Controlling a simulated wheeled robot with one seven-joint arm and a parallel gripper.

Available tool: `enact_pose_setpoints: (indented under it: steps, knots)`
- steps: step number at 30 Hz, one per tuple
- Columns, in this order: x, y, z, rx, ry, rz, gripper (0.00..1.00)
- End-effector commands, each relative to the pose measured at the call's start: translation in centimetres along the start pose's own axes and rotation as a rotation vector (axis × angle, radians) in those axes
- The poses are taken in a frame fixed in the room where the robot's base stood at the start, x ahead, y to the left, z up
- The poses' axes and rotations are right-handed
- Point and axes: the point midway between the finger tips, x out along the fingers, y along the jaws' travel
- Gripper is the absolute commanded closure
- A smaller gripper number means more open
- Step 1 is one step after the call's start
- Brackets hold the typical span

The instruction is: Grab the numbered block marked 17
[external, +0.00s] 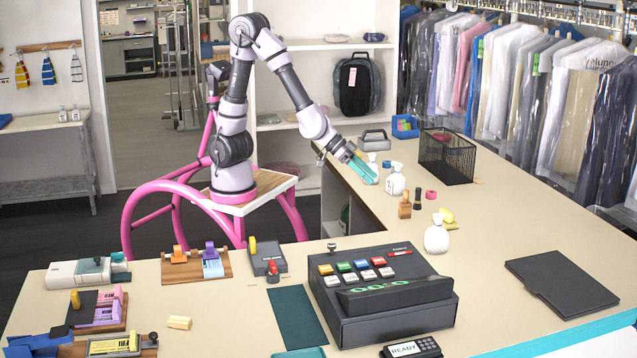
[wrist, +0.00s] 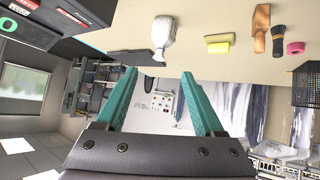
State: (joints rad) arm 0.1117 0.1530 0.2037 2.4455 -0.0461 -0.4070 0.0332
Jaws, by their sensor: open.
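I cannot read the number 17 on anything in either view. A small pale yellow block (external: 180,322) lies on the front counter at the lower left; any marking on it is too small to tell. Another yellow piece (external: 446,215) lies by the white bottle on the right counter, and it also shows in the wrist view (wrist: 218,44). My gripper (external: 366,172) is over the far left part of the right counter, near small bottles. In the wrist view my gripper (wrist: 158,77) has its teal fingers apart, with nothing seen held between them.
A white bottle (external: 436,238), a wooden stamp (external: 405,207), a pink roll (external: 431,195) and a black mesh basket (external: 447,157) stand on the right counter. A dark cash register (external: 370,308) and ticket boards (external: 196,266) occupy the front counter. Bagged garments (external: 560,105) hang behind.

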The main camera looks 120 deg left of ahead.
Motion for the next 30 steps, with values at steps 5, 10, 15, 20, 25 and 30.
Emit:
enact_pose_setpoints:
  steps: [5,10,15,20,25,30]
  knots:
    - [6.4,-3.5,2.8,-0.099,0.097,-0.120,0.30]
    - [10.4,-7.7,5.5,-0.148,0.227,-0.244,0.30]
    - [12.4,-12.1,8.6,-0.148,0.380,-0.360,0.30]
    - [12.4,-15.7,11.0,-0.113,0.530,-0.440,0.30]
    - [11.6,-17.8,12.4,-0.075,0.643,-0.478,0.30]
    - [11.4,-18.7,12.3,-0.064,0.689,-0.488,0.30]
